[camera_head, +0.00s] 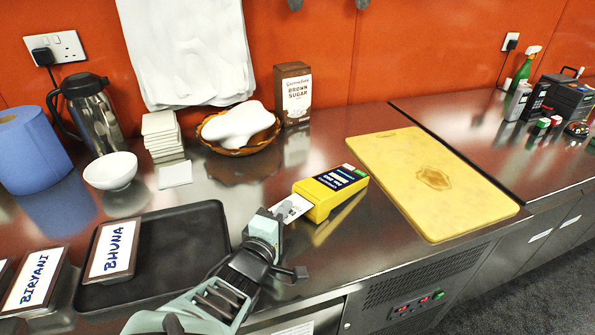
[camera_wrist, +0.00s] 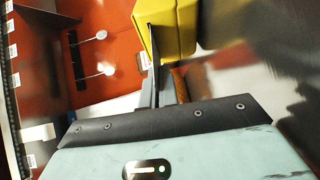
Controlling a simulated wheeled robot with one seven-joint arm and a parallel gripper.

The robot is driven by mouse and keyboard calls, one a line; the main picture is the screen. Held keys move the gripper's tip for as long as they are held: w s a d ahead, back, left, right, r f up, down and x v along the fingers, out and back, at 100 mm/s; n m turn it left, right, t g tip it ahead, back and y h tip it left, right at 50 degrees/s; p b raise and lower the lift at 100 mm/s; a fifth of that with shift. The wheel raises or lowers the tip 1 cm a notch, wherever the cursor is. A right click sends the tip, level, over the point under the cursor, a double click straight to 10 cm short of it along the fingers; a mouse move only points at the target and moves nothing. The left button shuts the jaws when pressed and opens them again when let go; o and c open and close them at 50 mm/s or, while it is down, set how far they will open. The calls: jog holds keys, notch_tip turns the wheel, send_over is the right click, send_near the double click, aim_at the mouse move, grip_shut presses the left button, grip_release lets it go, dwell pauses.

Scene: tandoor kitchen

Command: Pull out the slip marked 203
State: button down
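A yellow box with a dark label (camera_head: 330,190) stands on the steel counter, left of the cutting board. A white slip (camera_head: 294,207) sticks out of its left end; its dark print is too small to read surely. My gripper (camera_head: 279,214) is at the slip's outer end and covers part of it. In the wrist view the yellow box (camera_wrist: 176,28) is just ahead of a thin dark finger (camera_wrist: 155,72). The slip is not clear there, and I cannot tell whether the fingers are closed on it.
A yellow cutting board (camera_head: 400,168) lies right of the box. A black tray (camera_head: 165,255) with a BHUNA sign (camera_head: 113,248) is at left. A basket (camera_head: 215,145), a brown sugar carton (camera_head: 293,95) and a white bowl (camera_head: 110,171) stand behind.

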jog(key=shift+s+a+r, duration=0.1)
jog(key=shift+s+a, duration=1)
jog(key=shift+a, duration=0.1)
